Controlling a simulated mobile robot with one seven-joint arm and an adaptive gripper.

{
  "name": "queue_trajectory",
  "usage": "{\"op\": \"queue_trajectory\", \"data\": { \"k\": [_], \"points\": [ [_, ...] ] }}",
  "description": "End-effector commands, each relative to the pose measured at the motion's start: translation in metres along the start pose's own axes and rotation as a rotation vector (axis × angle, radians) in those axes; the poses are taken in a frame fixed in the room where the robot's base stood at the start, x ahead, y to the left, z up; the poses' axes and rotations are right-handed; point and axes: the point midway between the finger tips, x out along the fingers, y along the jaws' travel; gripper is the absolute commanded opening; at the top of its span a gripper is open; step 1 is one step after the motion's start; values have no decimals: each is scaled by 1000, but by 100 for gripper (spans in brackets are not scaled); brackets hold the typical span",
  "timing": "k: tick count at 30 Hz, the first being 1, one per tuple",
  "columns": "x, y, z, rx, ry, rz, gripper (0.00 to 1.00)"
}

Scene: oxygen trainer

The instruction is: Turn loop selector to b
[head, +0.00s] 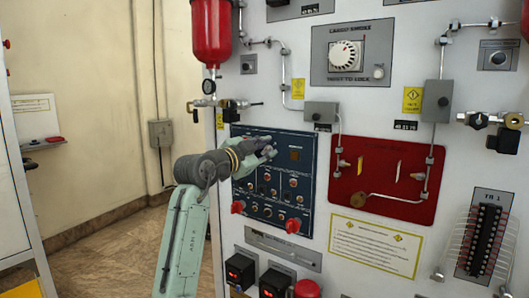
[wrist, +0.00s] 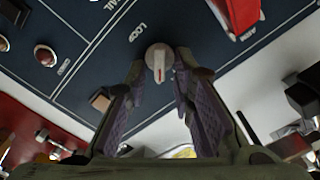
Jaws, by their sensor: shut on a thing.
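The loop selector (wrist: 158,55) is a small round grey knob with a pale pointer bearing a red mark. It sits on the dark blue panel (wrist: 100,85), near a tilted label reading LOOP. My gripper (wrist: 160,76) has one finger on each side of the knob and is shut on it. In the head view, my gripper (head: 268,149) is at the upper part of the blue panel (head: 309,160). There the gripper hides the knob. The pointer's exact setting cannot be read.
Several switches (head: 267,177) and red knobs (head: 292,225) sit lower on the blue panel. A red plate (head: 375,160) with pipes is to the right. A red cylinder (head: 211,30) hangs above. A guarded red switch (wrist: 235,15) is near the fingers in the wrist view.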

Motion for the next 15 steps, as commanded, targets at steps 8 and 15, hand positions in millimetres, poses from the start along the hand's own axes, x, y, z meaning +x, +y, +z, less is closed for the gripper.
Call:
{"op": "queue_trajectory", "data": {
  "k": [8, 15],
  "points": [
    [0, 2, 1, 51, -1, 5, 0],
    [0, 3, 1, 55, -1, 5, 0]
  ]
}}
